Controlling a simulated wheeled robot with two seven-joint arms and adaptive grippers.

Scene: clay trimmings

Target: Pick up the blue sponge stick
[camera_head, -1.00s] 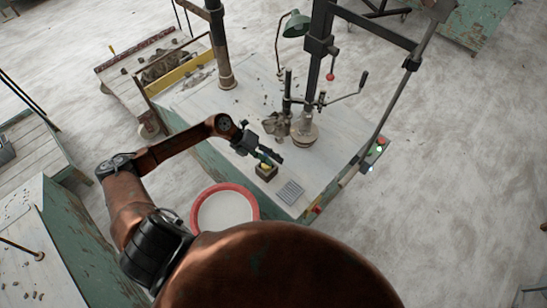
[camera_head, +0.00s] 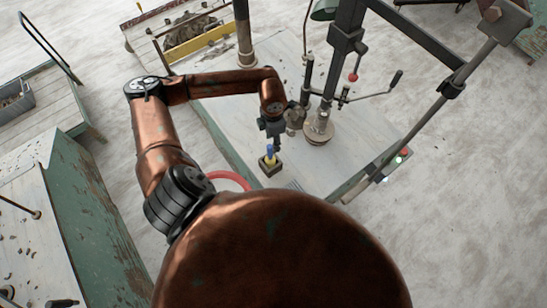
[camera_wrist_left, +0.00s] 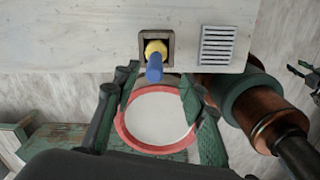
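The blue sponge stick (camera_head: 270,152) stands in a small dark square holder (camera_head: 271,167) near the table's front edge. In the left wrist view its blue handle (camera_wrist_left: 154,70) points toward the camera, with yellow sponge (camera_wrist_left: 156,46) at the holder's mouth. My left gripper (camera_head: 271,137) points down just above the handle. In the left wrist view its fingers (camera_wrist_left: 158,78) are spread apart with nothing gripped, and the handle's end shows between the tips. A dark pronged shape at the right edge may be my right gripper (camera_wrist_left: 306,74); its state is unclear.
A slotted grey plate (camera_wrist_left: 216,45) lies beside the holder. A red-rimmed white basin (camera_wrist_left: 155,148) is below the table's front edge. A drill-press-like machine with a round base (camera_head: 318,130) stands behind and right. The table's right front is fairly clear.

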